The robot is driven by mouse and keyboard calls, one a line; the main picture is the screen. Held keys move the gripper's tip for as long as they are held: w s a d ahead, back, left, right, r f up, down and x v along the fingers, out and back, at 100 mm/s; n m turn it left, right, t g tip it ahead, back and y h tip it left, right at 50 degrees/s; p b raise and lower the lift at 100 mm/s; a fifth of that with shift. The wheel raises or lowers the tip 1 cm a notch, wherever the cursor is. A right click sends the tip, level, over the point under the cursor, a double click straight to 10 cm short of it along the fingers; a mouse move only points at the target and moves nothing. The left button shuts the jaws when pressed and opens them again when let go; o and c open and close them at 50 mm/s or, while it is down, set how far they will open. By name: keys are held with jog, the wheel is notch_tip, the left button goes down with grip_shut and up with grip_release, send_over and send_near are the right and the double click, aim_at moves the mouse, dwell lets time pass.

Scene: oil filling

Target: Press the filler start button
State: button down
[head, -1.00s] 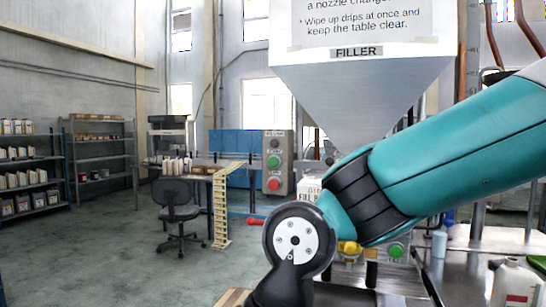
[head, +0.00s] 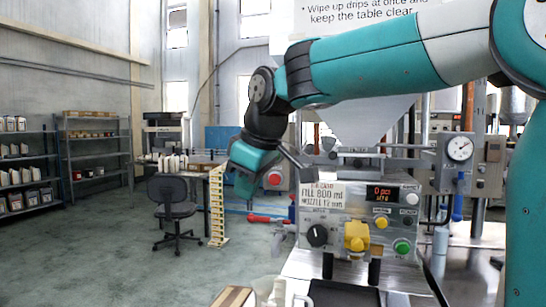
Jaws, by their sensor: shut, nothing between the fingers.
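The filler's control panel (head: 345,215) faces me below the hopper, with a lit display (head: 380,193). A green button (head: 402,247) sits at its lower right, below a yellow button (head: 381,222) and a dark button (head: 408,222). A yellow part (head: 356,236) and a black knob (head: 317,235) are left of it. Button labels are too small to read. My gripper (head: 298,166) is shut and empty, at the panel's upper left and apart from the green button. A red button (head: 274,177) shows on a box behind my wrist; the rest of that box is mostly hidden.
A gauge (head: 459,149) and pipework stand right of the panel. A red-handled valve (head: 266,218) sticks out at the left. A white container (head: 276,292) and a cardboard box (head: 235,297) are at the lower front. A chair (head: 172,207) and shelves stand farther left.

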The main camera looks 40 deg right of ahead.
jog(key=w+d+r+t+h, duration=0.1)
jog(key=w+d+r, duration=0.1)
jog(key=d+r, duration=0.3)
jog(key=w+d+r+m+t+h, duration=0.1)
jog(key=w+d+r, duration=0.2)
jog(key=d+r, duration=0.2)
jog(key=shift+w+d+r+h+b, duration=0.25)
jog(key=shift+d+r+h+b, duration=0.1)
jog(key=shift+r, duration=0.6)
jog(key=w+d+f+p, duration=0.1)
jog(key=w+d+f, duration=0.3)
jog(key=w+f, duration=0.4)
jog(key=shift+d, duration=0.4)
jog(key=shift+w+r, duration=0.1)
